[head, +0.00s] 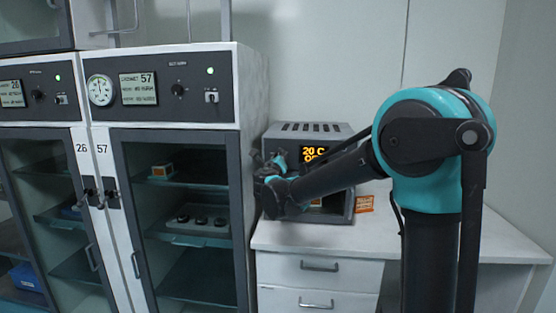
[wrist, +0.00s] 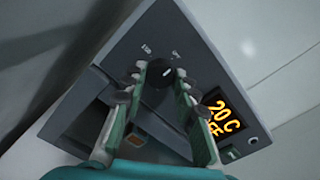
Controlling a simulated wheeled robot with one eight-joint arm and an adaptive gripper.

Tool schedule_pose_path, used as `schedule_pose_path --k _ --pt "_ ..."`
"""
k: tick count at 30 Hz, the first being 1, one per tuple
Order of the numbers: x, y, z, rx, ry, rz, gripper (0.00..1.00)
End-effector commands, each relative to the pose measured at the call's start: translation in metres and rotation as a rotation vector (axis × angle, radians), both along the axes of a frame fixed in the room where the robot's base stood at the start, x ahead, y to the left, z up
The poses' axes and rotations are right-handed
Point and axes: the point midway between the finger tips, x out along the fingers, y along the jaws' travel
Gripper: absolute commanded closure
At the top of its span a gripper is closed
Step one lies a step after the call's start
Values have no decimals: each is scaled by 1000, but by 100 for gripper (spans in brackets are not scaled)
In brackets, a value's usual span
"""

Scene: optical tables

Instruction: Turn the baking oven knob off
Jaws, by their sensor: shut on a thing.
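The baking oven (head: 325,133) is a small grey box on the white bench, with vents on top and an orange display (head: 314,153). In the wrist view the display (wrist: 222,114) reads "20 C" with what looks like "OFF" below it. The dark round knob (wrist: 160,88) has a white pointer line and sits on the grey front panel. My gripper (wrist: 160,71) is shut on the knob, one finger on each side. In the head view my gripper (head: 270,172) is at the oven's front left and hides the knob.
Tall glass-door cabinets (head: 187,190) stand to the left, close beside the oven. An orange label or card (head: 364,203) is at the oven's right. The white bench (head: 345,238) has drawers below and is otherwise mostly clear. A wall rises behind.

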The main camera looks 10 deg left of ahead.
Motion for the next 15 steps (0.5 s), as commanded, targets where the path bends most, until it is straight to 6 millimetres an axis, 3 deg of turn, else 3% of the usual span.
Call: schedule_pose_path --k 1,6,15 --pt "-1 0 -1 2 1 0 69" --pt "-1 0 -1 1 1 0 50" --pt "-2 0 0 1 0 0 50"
